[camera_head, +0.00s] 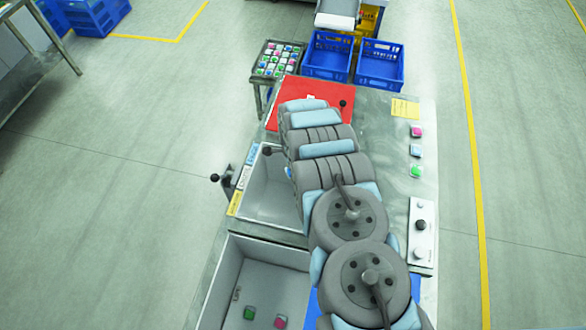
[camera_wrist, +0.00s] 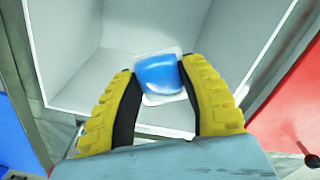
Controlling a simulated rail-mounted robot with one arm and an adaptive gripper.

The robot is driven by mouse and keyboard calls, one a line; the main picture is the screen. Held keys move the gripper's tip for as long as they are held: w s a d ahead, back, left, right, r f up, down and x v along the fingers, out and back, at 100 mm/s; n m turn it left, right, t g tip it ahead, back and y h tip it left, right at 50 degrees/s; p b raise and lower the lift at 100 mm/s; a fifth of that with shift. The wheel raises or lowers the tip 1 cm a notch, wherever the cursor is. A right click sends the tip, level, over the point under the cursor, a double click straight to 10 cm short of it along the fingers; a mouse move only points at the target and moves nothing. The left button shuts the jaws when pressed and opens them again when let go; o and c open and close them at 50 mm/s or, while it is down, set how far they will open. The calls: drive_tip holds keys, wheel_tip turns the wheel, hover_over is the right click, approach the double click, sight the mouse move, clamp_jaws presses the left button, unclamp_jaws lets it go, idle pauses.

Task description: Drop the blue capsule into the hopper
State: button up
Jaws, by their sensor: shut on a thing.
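My gripper (camera_wrist: 158,88) is shut on the blue capsule (camera_wrist: 158,73), which has a pale rim. The capsule sits between the two yellow-and-black fingers. In the wrist view it is over an open pale-walled box (camera_wrist: 85,70). Its height above the box floor is hard to judge. That view shows an upper open box (camera_head: 262,190), partly behind my arm, beside the red panel (camera_head: 311,100). I cannot read a label that names the hopper.
A lower open box (camera_head: 232,270) holds a green capsule (camera_head: 249,313) and a pink capsule (camera_head: 281,322). A tray of coloured capsules (camera_head: 278,60) and blue crates (camera_head: 380,65) stand behind. Several coloured buttons (camera_head: 416,151) line the right side. A black-knobbed lever (camera_head: 222,178) sticks out left.

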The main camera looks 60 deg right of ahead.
wheel_tip(320, 180, down, 5)
drive_tip(key=b, duration=0.2)
drive_tip(key=shift+b, duration=0.3)
drive_tip(key=o, duration=0.9)
drive_tip(key=shift+r, duration=0.15)
drive_tip(key=shift+r, duration=5.85)
